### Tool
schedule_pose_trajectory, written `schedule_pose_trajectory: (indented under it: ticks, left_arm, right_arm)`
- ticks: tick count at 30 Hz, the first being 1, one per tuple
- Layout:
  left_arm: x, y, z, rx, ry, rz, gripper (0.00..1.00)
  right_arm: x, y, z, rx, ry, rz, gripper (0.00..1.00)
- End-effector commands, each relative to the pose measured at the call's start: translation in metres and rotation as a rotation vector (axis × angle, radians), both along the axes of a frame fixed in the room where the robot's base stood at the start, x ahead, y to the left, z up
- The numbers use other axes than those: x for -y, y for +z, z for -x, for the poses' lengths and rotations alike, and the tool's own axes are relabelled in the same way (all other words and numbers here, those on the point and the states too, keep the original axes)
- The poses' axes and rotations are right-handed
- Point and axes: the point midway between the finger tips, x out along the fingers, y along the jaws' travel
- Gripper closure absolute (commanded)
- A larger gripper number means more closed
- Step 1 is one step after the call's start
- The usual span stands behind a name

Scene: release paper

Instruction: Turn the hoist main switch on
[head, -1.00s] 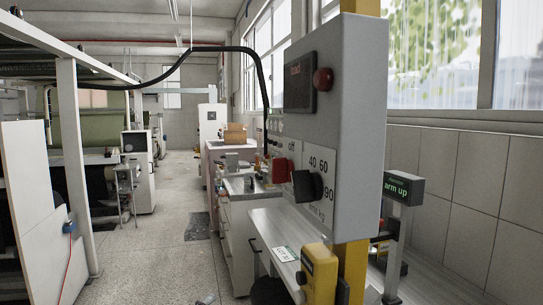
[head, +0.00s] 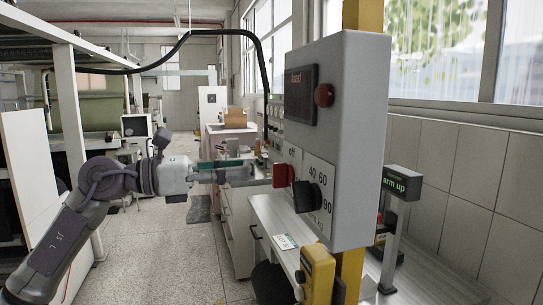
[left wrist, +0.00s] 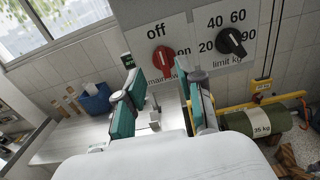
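The hoist main switch is a red knob (head: 284,174) on the front of a grey control box (head: 350,130). It also shows in the left wrist view (left wrist: 163,60), below the word "off" and left of "on"; I cannot tell surely which word it points at. My left gripper (head: 248,172) reaches toward the box from the left, apart from the knob. In the left wrist view its two teal-padded fingers (left wrist: 165,92) stand apart with nothing between them, below the knob. My right gripper is not in view.
A black load-limit dial (head: 307,196) sits right of the red knob, with a red button (head: 324,95) and display above. A yellow post carries the box. A yellow pendant (head: 318,272) hangs below. A long bench (head: 285,220) runs beneath.

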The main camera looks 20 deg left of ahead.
Motion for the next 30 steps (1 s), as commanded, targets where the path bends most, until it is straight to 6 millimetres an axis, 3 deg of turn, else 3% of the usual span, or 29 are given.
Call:
schedule_pose_trajectory:
  ticks: [1,10,23,24,30]
  left_arm:
    - [0.011,0.006,-0.006,-0.001,-0.004,0.003,0.62]
    - [0.052,0.003,-0.035,-0.001,-0.002,0.004,0.62]
    - [0.062,0.000,-0.042,-0.001,0.000,0.003,0.62]
    - [0.062,0.000,-0.042,-0.001,0.000,0.003,0.64]
    - [0.061,0.000,-0.042,-0.001,0.000,0.003,0.97]
  right_arm:
    - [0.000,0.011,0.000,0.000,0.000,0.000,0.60]
    - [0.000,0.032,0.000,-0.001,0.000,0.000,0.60]
    - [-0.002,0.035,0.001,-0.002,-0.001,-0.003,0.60]
    - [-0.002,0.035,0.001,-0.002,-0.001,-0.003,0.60]
    - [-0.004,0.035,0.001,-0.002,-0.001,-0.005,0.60]
